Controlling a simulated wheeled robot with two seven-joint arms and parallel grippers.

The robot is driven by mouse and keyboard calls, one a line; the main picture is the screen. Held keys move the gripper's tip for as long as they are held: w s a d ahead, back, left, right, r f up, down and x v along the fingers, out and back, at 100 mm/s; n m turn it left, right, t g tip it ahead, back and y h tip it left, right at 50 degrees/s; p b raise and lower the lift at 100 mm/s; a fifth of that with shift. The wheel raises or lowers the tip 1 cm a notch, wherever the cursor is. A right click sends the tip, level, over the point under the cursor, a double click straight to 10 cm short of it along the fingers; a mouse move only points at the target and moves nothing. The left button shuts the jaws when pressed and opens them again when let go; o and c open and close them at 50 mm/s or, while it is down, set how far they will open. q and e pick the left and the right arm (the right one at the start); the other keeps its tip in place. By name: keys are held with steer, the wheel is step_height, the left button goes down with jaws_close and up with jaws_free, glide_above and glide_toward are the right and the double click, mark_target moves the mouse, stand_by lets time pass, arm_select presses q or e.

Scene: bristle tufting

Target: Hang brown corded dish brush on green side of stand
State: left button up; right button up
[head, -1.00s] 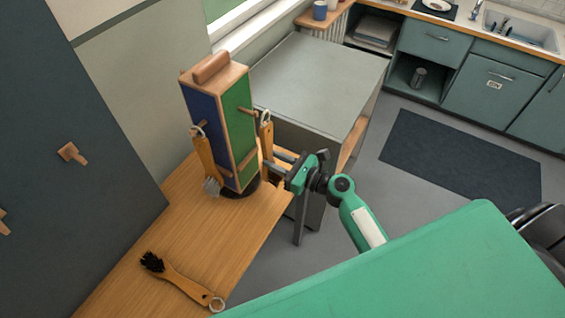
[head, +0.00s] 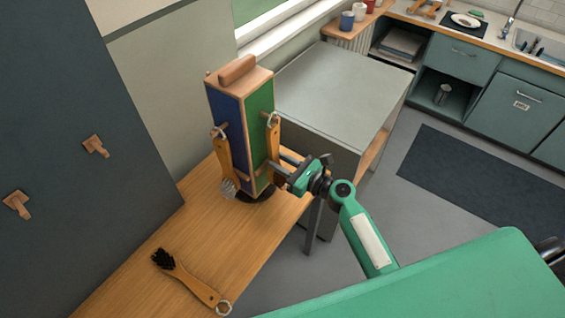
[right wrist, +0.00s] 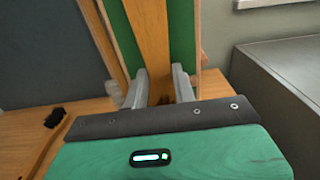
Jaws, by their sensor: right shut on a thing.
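The stand (head: 262,128) is a wooden-framed block with a blue side and a green side, upright on the wooden table. My right gripper (head: 286,167) is shut on the wooden handle of a dish brush (head: 273,142), upright against the green side. The handle shows between the fingers (right wrist: 160,84) in the right wrist view (right wrist: 148,40). Its pale cord loop is at the green side's peg (head: 268,114); I cannot tell whether it is around the peg. Dark bristles show low by the stand's foot. My left gripper is not in view.
A brush with grey bristles (head: 226,165) hangs on the blue side. A black-bristled brush (head: 188,278) with a pale loop lies on the table (head: 215,255). A grey cabinet (head: 335,95) stands behind, to the right. The table's middle is clear.

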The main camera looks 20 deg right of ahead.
stand_by(0.3)
steer(key=o, duration=1.1)
steer(key=shift+s+d, duration=0.1)
steer(key=shift+s, duration=0.05)
steer(key=shift+v, duration=3.35)
